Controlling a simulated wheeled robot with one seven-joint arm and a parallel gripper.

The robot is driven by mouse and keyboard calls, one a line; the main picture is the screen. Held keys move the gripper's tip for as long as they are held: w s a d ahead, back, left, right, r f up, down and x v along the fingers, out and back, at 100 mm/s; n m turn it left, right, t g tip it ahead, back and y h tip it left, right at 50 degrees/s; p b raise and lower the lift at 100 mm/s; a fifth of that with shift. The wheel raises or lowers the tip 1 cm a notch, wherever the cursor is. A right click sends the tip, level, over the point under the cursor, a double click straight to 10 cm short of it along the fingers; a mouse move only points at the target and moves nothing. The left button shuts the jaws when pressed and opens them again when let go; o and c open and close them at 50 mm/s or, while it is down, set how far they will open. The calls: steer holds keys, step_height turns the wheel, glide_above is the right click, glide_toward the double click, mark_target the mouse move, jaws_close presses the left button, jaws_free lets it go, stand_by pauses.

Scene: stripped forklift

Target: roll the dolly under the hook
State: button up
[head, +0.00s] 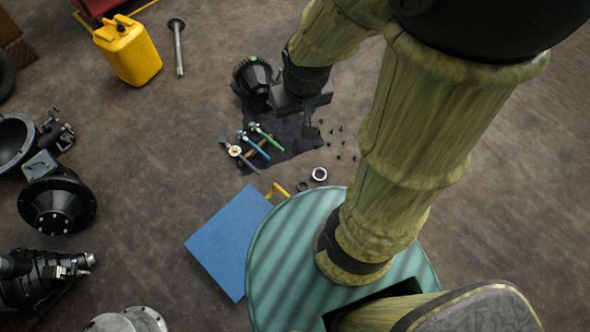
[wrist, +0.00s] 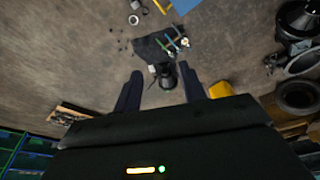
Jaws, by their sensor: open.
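A flat blue platform with a yellow handle, which looks like the dolly (head: 228,240), is on the floor just left of my round green base in the head view. Part of it may be hidden by my base. Its edge also shows at the top of the wrist view (wrist: 186,5). I see no hook in either view. My gripper (head: 311,128) is out ahead, over the dark cloth and well beyond the platform. In the wrist view my gripper (wrist: 161,76) has its two fingers spread apart with nothing held between them.
A black motor-like part (head: 253,78) stands by the dark cloth (head: 292,140), with tools, rings and small bolts nearby. A yellow jerrycan (head: 128,50) and a metal rod (head: 178,47) are farther back. Heavy housings (head: 57,203) line the left. Floor between is clear.

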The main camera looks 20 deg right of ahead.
steer(key=shift+o, duration=0.9)
steer(key=shift+w+f, duration=0.15)
steer(key=shift+f, duration=0.05)
steer(key=w+d+f+n+t+h+b, duration=0.1)
steer(key=w+d+f+n+t+b, duration=0.15)
steer(key=w+f+b, duration=0.6)
steer(key=w+d+f+n+t+b, duration=0.1)
steer(key=w+d+f+n+b, duration=0.35)
steer(key=w+f, duration=0.65)
steer(key=w+f+n+y+b, duration=0.1)
steer(key=w+f+n+b, duration=0.1)
steer(key=w+f+b, duration=0.45)
steer(key=w+f+n+b, duration=0.2)
steer(key=w+f+n, duration=0.1)
steer(key=f, duration=0.7)
steer(key=s+f+n+g+y+b, duration=0.1)
steer(key=f+b, duration=0.4)
steer(key=f, duration=0.7)
steer(key=s+f+n+g+y+b, duration=0.1)
steer(key=s+f+n+g+b, duration=0.3)
steer(key=f, duration=0.9)
steer(key=s+f+n+g+y+b, duration=0.1)
steer(key=f+n+b, duration=0.5)
steer(key=f, duration=0.6)
steer(key=s+g, duration=0.1)
steer(key=s, duration=0.1)
steer(key=shift+s+f+g, duration=0.35)
steer(key=shift+d+f, duration=0.1)
